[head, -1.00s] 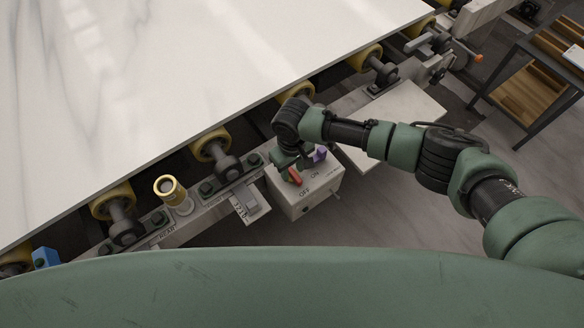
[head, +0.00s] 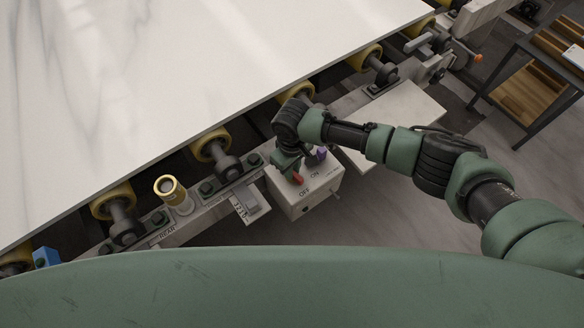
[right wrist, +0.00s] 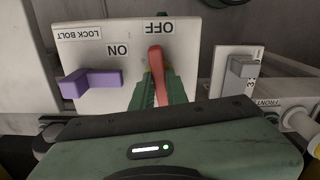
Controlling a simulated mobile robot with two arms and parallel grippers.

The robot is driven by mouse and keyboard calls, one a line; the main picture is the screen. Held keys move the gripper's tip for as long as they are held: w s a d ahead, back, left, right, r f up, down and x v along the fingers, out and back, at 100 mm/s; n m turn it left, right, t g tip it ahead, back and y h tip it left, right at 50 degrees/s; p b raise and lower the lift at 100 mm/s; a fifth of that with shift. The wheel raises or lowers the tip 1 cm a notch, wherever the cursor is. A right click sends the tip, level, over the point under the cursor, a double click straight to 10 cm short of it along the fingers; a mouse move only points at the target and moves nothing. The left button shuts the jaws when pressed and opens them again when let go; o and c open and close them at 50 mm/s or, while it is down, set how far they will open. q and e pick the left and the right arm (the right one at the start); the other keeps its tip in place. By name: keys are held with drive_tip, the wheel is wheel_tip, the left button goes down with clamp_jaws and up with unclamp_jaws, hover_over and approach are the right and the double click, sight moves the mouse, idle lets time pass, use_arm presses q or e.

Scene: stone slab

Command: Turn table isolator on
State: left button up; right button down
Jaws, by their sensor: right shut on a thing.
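The isolator is a pale box (head: 325,192) fixed at the table's edge, with ON and OFF labels on its face. Its red handle (head: 299,179) also shows in the right wrist view (right wrist: 157,72), where its tip lies just below the upside-down OFF label. My right gripper (head: 290,168) is shut on the red handle; its green fingers flank it in the right wrist view. A purple lock bolt (right wrist: 92,82) sits beside the ON label, apart from the handle; it is partly hidden behind my gripper in the head view (head: 318,154). My left gripper is out of view.
A large white stone slab (head: 170,80) lies on yellow rollers (head: 210,145) behind the box. A small grey lever with a number plate (head: 250,205) stands just left of the box. A yellow-capped post (head: 168,188) is further left. A bench with wooden shelves (head: 535,90) stands far right.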

drive_tip(key=n, duration=1.2)
drive_tip(key=shift+n, duration=2)
drive_tip(key=c, duration=1.4)
unclamp_jaws()
drive_tip(key=shift+r, duration=3.95)
